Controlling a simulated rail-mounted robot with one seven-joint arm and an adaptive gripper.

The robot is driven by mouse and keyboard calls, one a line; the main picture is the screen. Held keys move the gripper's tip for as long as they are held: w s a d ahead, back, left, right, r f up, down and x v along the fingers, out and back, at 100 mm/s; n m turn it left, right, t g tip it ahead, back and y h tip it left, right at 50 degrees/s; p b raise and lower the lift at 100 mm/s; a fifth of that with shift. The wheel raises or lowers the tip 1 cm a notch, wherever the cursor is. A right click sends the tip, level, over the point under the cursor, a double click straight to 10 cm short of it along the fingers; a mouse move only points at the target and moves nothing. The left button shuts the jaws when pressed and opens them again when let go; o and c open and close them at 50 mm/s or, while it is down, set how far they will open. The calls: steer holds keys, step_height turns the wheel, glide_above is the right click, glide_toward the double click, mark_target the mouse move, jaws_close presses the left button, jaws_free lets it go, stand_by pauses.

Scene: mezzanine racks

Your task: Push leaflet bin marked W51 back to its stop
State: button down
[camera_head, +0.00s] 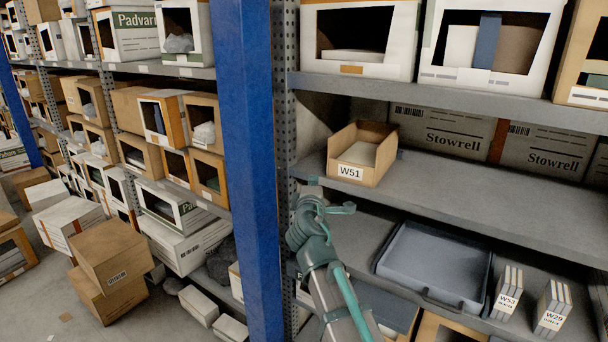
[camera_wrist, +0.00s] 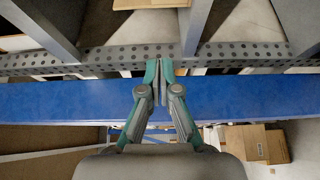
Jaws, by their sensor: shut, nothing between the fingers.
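The leaflet bin marked W51 (camera_head: 362,156) is an open tan cardboard bin on the middle shelf, near the left upright. Boxes stand farther back on the shelf. My gripper (camera_head: 328,207) is in front of and below the bin, apart from it, near the shelf edge. In the wrist view my gripper (camera_wrist: 158,65) has its fingers together with nothing between them, over a blue post and a perforated upright.
A blue post (camera_head: 249,170) stands left of my arm. The middle shelf (camera_head: 480,195) is bare right of the bin, with Stowrell boxes (camera_head: 450,130) behind. Below are a grey tray (camera_head: 435,265) and leaflet holders W53 (camera_head: 508,292) and W29 (camera_head: 553,308).

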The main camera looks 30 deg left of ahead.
mark_target(331, 162)
steer(key=w+d+p+x, duration=0.1)
steer(key=p+x, duration=0.3)
steer(key=x, duration=0.8)
steer(key=shift+d, duration=0.9)
steer(key=shift+w+d, duration=0.25)
steer(key=shift+w, duration=0.65)
steer(key=shift+d+r, duration=0.1)
steer(key=shift+d, duration=0.1)
steer(key=shift+w, duration=0.1)
